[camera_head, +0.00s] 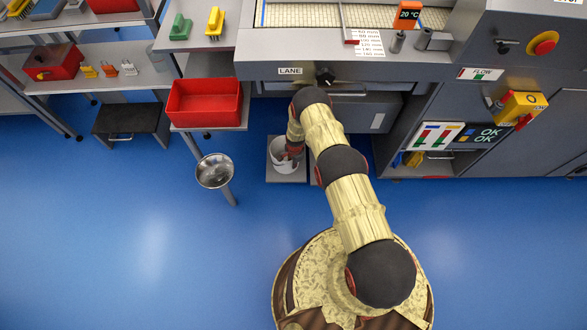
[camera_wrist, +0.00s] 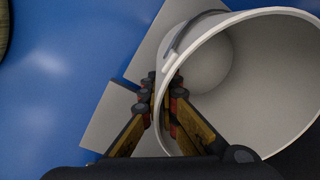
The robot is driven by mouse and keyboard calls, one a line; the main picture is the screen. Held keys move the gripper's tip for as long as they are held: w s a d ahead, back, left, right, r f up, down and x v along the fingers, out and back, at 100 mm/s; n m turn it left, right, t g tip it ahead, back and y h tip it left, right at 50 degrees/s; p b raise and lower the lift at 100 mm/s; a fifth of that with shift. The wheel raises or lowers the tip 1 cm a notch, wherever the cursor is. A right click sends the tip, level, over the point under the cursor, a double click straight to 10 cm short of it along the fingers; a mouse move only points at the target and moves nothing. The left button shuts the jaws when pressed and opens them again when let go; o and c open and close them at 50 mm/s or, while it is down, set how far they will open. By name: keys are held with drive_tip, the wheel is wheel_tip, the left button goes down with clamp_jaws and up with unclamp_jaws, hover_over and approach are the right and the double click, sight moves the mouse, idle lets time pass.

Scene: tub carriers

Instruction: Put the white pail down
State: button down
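The white pail (camera_head: 279,158) is over a grey plate (camera_head: 287,178) on the floor, in front of the machine. In the wrist view the pail (camera_wrist: 275,75) fills the right side, with its open mouth toward the camera. My gripper (camera_head: 294,151) is at the pail's right side in the head view. In the wrist view my gripper (camera_wrist: 164,92) has one finger outside and one inside the pail, shut on its wall near the rim. The inside looks empty. I cannot tell whether the pail's bottom touches the plate.
A red tub (camera_head: 204,103) sits on a low grey stand left of the pail. A metal bowl on a post (camera_head: 215,171) stands to the left. The machine (camera_head: 345,75) is close behind. Blue floor (camera_head: 130,230) is clear at the front left.

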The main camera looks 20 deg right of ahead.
sight(293, 171)
drive_tip(key=f, duration=0.1)
drive_tip(key=f+b, duration=0.1)
drive_tip(key=f, duration=0.1)
drive_tip(key=shift+w+d+f, duration=0.15)
drive_tip(key=shift+w+f, duration=0.05)
drive_tip(key=shift+f, duration=0.05)
drive_tip(key=shift+r, duration=0.1)
drive_tip(key=c, duration=2.6)
unclamp_jaws()
drive_tip(key=shift+f, duration=0.2)
drive_tip(key=o, duration=0.6)
drive_tip(key=shift+c, duration=0.2)
drive_tip(key=shift+r, duration=0.1)
